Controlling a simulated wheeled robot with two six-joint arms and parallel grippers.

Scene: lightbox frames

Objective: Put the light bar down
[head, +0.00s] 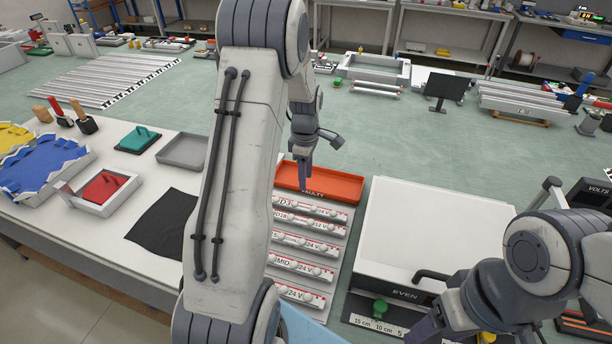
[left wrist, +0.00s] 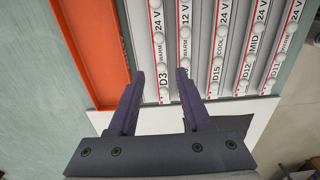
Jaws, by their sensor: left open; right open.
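Several white light bars with red edges and round bulbs lie side by side in a grey rack (left wrist: 133,40). The D3 bar (left wrist: 156,50), marked WARM and 24 V, is nearest the orange tray. It also shows in the head view (head: 322,210). My left gripper (left wrist: 160,78) is open, with its fingers apart on either side of the D3 end; I see no bar gripped. In the head view my left gripper (head: 319,160) is over the orange tray and rack area. My right gripper (head: 440,322) is open at the lower right, partly cut off.
The orange tray (head: 340,189) marked FAULTY lies behind the rack. A large white box (head: 430,225) marked EVEN, with a black handle, stands right of it. A black cloth (head: 165,222) and a grey tray (head: 185,151) lie left.

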